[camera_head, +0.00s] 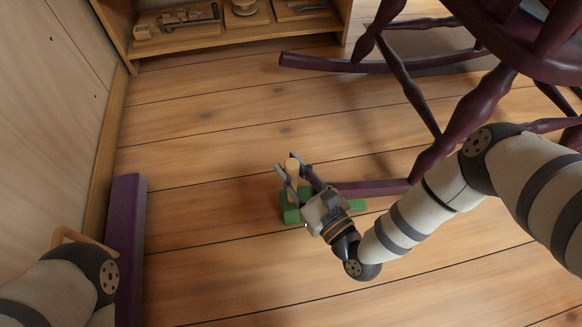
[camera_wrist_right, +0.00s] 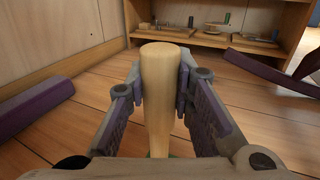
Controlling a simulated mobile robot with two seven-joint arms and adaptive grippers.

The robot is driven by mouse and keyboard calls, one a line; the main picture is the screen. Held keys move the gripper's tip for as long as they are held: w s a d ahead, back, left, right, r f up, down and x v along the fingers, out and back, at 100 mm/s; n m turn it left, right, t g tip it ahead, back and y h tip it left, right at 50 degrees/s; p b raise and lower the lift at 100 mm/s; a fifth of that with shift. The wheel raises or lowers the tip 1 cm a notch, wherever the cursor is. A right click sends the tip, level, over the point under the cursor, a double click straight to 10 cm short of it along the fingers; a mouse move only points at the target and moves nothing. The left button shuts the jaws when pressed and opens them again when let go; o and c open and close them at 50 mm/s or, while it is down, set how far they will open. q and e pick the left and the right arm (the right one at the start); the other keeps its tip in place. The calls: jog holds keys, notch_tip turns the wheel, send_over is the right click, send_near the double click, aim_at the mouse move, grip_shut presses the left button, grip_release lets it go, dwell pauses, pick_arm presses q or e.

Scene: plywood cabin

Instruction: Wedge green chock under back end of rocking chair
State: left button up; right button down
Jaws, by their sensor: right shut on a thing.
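The green chock (camera_head: 290,211) lies on the plank floor, with an upright pale wooden handle (camera_head: 292,168). The handle also fills the middle of the right wrist view (camera_wrist_right: 158,85). My right gripper (camera_head: 298,178) is shut on this handle, one finger on each side. The purple rocking chair (camera_head: 470,112) stands at the upper right. The end of its near rocker (camera_head: 375,187) reaches toward the chock and passes behind my gripper. More green (camera_head: 356,205) shows right of the gripper, beside the rocker. Whether chock and rocker touch is hidden. My left gripper is outside the view.
A purple beam (camera_head: 126,230) lies along the left wall. A low wooden shelf (camera_head: 235,35) with tools stands at the back. The chair's far rocker (camera_head: 330,65) reaches near it. The floor between beam and chock is clear.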

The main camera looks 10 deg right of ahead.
jog(key=shift+f, duration=0.1)
jog(key=shift+d, duration=0.25)
dwell(0.5)
jog(key=c, duration=1.3)
grip_release()
